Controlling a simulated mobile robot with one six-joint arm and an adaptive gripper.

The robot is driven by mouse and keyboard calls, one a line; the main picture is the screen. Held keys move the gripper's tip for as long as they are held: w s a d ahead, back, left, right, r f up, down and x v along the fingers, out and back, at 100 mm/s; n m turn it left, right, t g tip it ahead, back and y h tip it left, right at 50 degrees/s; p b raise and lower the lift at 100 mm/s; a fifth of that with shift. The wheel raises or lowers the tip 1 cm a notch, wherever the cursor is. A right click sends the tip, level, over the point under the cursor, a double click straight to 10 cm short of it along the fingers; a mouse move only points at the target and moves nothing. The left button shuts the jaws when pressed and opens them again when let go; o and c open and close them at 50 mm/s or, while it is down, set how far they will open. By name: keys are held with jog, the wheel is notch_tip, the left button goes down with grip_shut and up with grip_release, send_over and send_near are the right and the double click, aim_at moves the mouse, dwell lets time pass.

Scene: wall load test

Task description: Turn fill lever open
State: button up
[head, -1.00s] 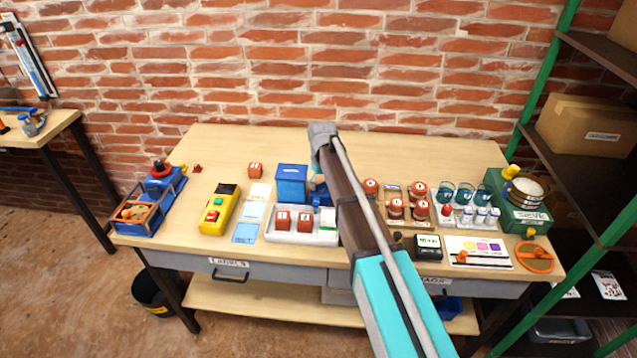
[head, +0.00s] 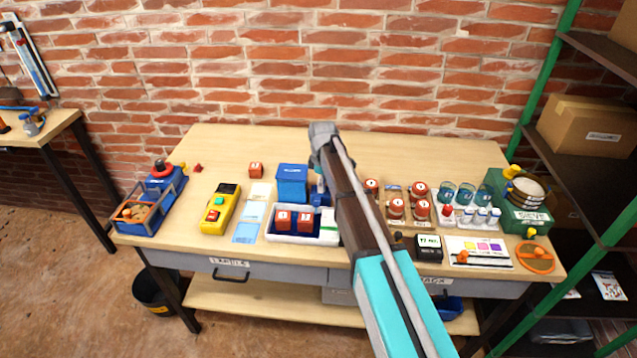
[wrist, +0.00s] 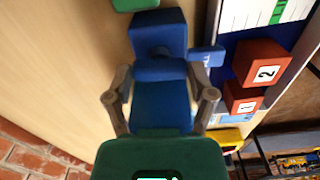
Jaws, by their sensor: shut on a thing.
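A blue box (head: 292,184) stands behind the white tray in the head view. A smaller blue fixture (head: 321,194) is just right of it, partly hidden by my arm. In the wrist view my gripper (wrist: 160,72) has its two grey fingers on either side of a blue part (wrist: 161,72), which looks like the fill lever. The fingers are shut on it. A blue block (wrist: 158,32) lies just beyond, with a small blue piece (wrist: 207,56) sticking out to the right. My fingers are hidden in the head view. The lever's exact angle is hard to tell.
The white tray (head: 300,239) with red numbered cubes (head: 284,220) is in front of the blue box. A yellow device (head: 220,209) stands to the left. The table's back is clear.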

jog(key=shift+s+n, duration=0.1)
jog(key=shift+n, duration=0.4)
jog(key=o, duration=0.9)
jog(key=shift+c, duration=0.2)
